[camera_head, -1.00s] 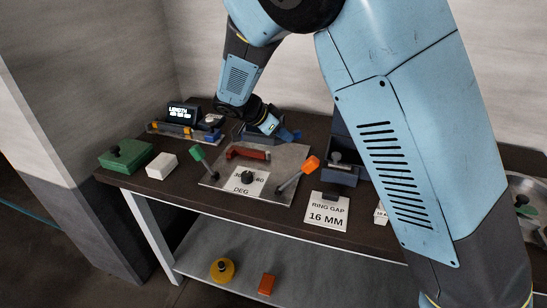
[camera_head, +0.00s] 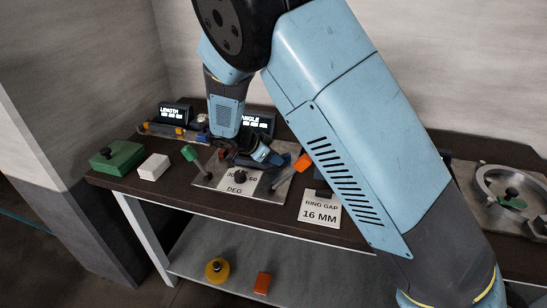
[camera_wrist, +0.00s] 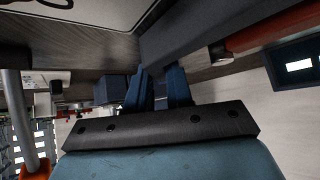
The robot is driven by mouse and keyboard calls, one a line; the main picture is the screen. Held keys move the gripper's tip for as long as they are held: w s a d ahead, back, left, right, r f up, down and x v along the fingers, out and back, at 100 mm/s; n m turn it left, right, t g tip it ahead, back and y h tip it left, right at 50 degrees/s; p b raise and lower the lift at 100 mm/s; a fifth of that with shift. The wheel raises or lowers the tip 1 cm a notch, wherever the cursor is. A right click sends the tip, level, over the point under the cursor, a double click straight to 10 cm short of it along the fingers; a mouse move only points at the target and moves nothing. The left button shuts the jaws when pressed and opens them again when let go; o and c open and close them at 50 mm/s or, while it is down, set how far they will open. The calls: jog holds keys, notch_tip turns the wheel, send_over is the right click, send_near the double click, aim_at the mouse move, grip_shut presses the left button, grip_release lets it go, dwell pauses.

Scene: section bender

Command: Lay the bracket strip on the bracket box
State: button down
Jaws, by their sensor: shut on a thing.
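My gripper (camera_head: 272,158) is low over the metal bender plate (camera_head: 212,179), between its green and orange levers. In the wrist view its two blue fingers (camera_wrist: 161,88) are shut on a dark bar (camera_wrist: 205,32) that crosses the upper middle. This bar appears to be the bracket strip; its ends and exact shape are hard to make out. In the head view I cannot make out the strip at the fingertips. I cannot clearly identify the bracket box; my arm covers the bench right of the plate.
The green-knobbed lever (camera_head: 190,154) and orange-knobbed lever (camera_head: 303,162) stand beside my gripper. A red bar (camera_wrist: 272,28) is close in the wrist view. A green box (camera_head: 118,157) and white block (camera_head: 154,167) stand left. The ring tray (camera_head: 488,186) is at right.

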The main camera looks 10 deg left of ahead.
jog(key=c, duration=1)
grip_release()
jog(key=shift+r, duration=0.1)
jog(key=v, duration=1.2)
jog(key=d+r+n+g+y, duration=0.1)
jog(key=d+r, duration=0.4)
jog(key=d, duration=0.4)
jog(key=d+r+n+g+y, duration=0.2)
jog(key=d+r, duration=0.2)
jog(key=d, duration=0.5)
jog(key=d+r+n+g+y, duration=0.1)
jog(key=d+r, duration=0.4)
jog(key=d, duration=0.4)
jog(key=s+d+r+n+t+y, duration=0.1)
jog(key=s+d+n, duration=0.1)
jog(key=s+d, duration=0.3)
jog(key=s+d+r+n+t+y, duration=0.1)
jog(key=s+d+r+n, duration=0.1)
jog(key=s+d, duration=0.4)
jog(key=s+d+r+n+t, duration=0.1)
jog(key=s+d+r+n, duration=0.1)
jog(key=s+d, duration=0.3)
jog(key=shift+s+d+r+t+y, duration=0.1)
jog(key=shift+s+d+t+y, duration=0.1)
jog(key=shift+s, duration=0.65)
jog(key=shift+s+d+r+t+y, duration=0.1)
jog(key=shift+s+y, duration=0.1)
jog(key=shift+s, duration=0.65)
